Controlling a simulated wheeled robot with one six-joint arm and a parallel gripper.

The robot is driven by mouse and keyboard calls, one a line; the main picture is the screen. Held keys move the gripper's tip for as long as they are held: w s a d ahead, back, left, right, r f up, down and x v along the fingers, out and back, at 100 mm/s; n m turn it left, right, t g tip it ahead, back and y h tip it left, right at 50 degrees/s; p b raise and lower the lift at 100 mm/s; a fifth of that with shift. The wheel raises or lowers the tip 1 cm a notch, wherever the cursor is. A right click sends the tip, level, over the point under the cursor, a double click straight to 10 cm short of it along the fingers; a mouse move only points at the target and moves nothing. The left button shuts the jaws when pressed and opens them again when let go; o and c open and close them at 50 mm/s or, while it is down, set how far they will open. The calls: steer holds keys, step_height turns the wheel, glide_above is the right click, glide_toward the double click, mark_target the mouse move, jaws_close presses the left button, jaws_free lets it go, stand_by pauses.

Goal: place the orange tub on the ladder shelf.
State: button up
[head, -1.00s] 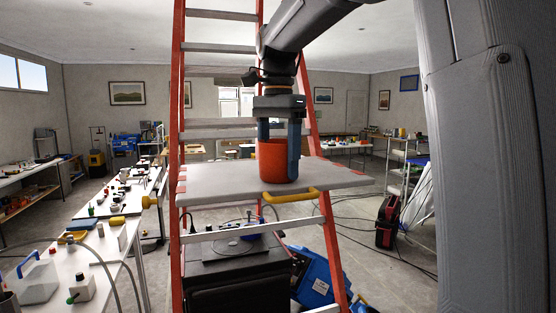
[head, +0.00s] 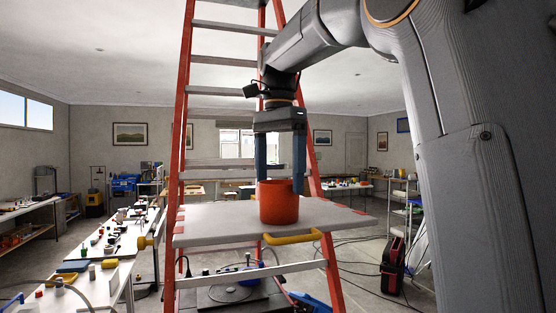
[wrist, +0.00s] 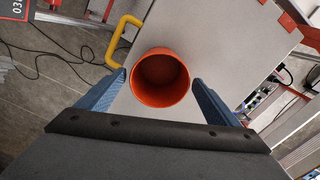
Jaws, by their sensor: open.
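The orange tub (head: 278,202) stands upright on the grey ladder shelf (head: 215,225), right of the shelf's middle and behind the yellow handle (head: 292,238). In the wrist view the tub (wrist: 160,78) is empty and open at the top, with the bare shelf (wrist: 228,60) around it. My gripper (head: 280,176) is above the tub, pointing down. Its two blue fingers (wrist: 160,82) are spread wide, one on each side of the tub, with a visible gap at each side. The tub's base is hidden in the wrist view.
The red ladder rails (head: 180,130) rise on both sides of the shelf, with grey rungs behind. A long white bench (head: 115,235) with small items stands at the left. The left half of the shelf is bare.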

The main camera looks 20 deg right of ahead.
step_height(320, 180, up, 6)
steer(key=b, duration=0.1)
steer(key=shift+r, duration=0.2)
stand_by(0.5)
